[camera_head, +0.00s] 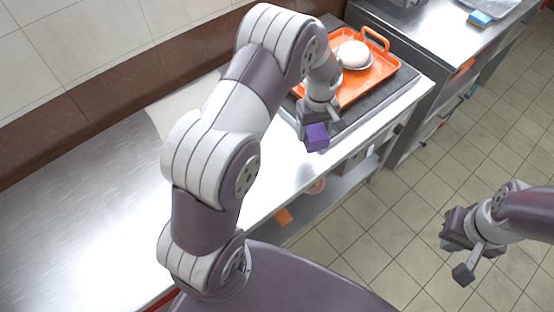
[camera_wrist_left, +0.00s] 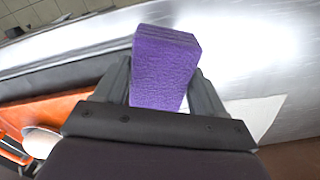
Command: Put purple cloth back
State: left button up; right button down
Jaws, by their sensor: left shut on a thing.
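The purple cloth (camera_head: 317,137) is a thick folded block. My left gripper (camera_head: 322,122) is shut on it and holds it above the front part of the steel counter, in front of the orange tray. In the left wrist view the purple cloth (camera_wrist_left: 163,68) sits between the two fingers of my left gripper (camera_wrist_left: 165,92) and sticks out beyond their tips. My right gripper (camera_head: 462,256) is over the floor at the right, away from the counter, with its fingers apart and nothing between them.
An orange tray (camera_head: 378,80) with a bowl of pale, round food (camera_head: 354,54) stands on a dark surface behind the cloth. The steel counter (camera_head: 85,215) is mostly bare at left. A blue-and-yellow sponge (camera_head: 480,18) lies on the far counter. A pale sheet (camera_head: 180,105) lies near the wall.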

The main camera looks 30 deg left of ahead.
pick_arm(q)
jog(key=s+a+f, duration=0.1)
jog(key=a, duration=0.1)
jog(key=s+a+f+p, duration=0.1)
jog(key=s+a+f, duration=0.1)
jog(key=a, duration=0.1)
jog(key=s+a+f+p, duration=0.1)
jog(key=s+a, duration=0.1)
jog(key=shift+s+a+f, duration=0.1)
jog(key=shift+a+f, duration=0.2)
jog(key=f, duration=0.3)
jog(key=f+p, duration=0.1)
jog(key=shift+s+a+f, duration=0.2)
jog(key=shift+a+f, duration=0.05)
jog(key=shift+a, duration=0.05)
jog(key=shift+f, duration=0.35)
jog(key=o, duration=1)
